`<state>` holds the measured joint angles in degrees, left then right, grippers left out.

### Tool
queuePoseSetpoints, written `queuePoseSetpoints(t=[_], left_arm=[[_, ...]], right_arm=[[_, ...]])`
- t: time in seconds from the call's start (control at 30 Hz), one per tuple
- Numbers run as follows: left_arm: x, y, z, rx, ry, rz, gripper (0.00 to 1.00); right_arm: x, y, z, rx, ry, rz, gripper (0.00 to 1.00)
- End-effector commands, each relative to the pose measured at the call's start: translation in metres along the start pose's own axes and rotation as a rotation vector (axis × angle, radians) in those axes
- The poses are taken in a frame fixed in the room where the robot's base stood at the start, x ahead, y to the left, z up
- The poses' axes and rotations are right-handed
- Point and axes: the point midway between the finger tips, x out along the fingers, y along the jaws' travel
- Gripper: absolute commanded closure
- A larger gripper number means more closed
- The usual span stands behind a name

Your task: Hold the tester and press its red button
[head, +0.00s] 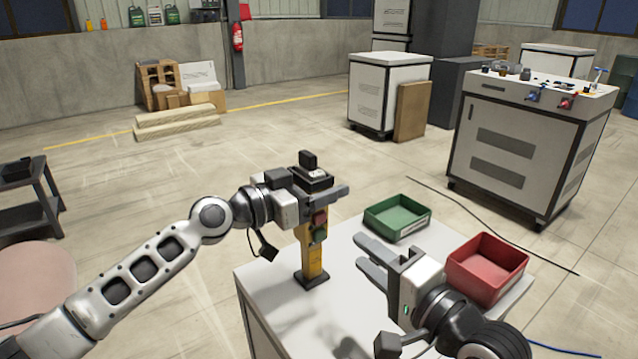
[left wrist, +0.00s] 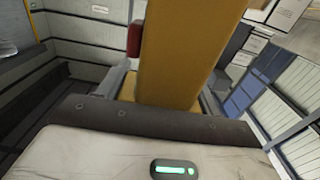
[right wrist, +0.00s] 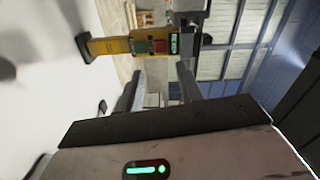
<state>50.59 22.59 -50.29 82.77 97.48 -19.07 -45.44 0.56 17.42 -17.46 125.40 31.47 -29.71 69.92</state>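The tester (head: 313,258) is a yellow upright handle with a black foot, a red button (head: 320,217) and a green button below it. My left gripper (head: 328,193) is closed around its upper part; the yellow body (left wrist: 185,50) fills the space between the fingers in the left wrist view. I cannot tell for sure whether the foot touches the table. My right gripper (head: 363,254) is open and empty, lower and to the right of the tester. In the right wrist view the tester (right wrist: 110,46) lies beyond the fingertips, its red button (right wrist: 158,46) facing the camera.
The white table (head: 262,290) carries a green bin (head: 397,218) and a red bin (head: 487,268) on its right side. My right arm is in front of the red bin. A white cabinet (head: 530,145) stands behind at the right. The table's left front is clear.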

Motion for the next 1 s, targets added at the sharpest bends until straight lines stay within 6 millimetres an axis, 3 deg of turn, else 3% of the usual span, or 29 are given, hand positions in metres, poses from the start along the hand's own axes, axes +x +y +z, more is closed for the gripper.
queuePoseSetpoints(t=[0.03, 0.13, 0.27, 0.3, 1.0], left_arm=[[-0.0002, 0.0, 0.0004, 0.0, -0.001, 0.0, 0.46], [-0.0003, 0.0, 0.0005, 0.0, -0.001, 0.0, 0.74], [-0.0003, 0.0, 0.0006, 0.0, -0.001, 0.0, 0.76], [-0.0004, 0.0, 0.0006, 0.0, -0.001, 0.0, 0.76], [-0.0005, -0.0001, 0.0011, 0.0, -0.003, 0.0, 0.76]], right_arm=[[0.0, 0.0, 0.0, 0.0, 0.0, 0.0, 0.64], [0.0, 0.0, 0.0, 0.0, 0.0, 0.0, 0.64], [0.0, 0.0, 0.0, 0.0, 0.0, 0.0, 0.97], [0.0, 0.0, 0.0, 0.0, 0.0, 0.0, 1.0], [0.0, 0.0, 0.0, 0.0, 0.0, 0.0, 1.0]])
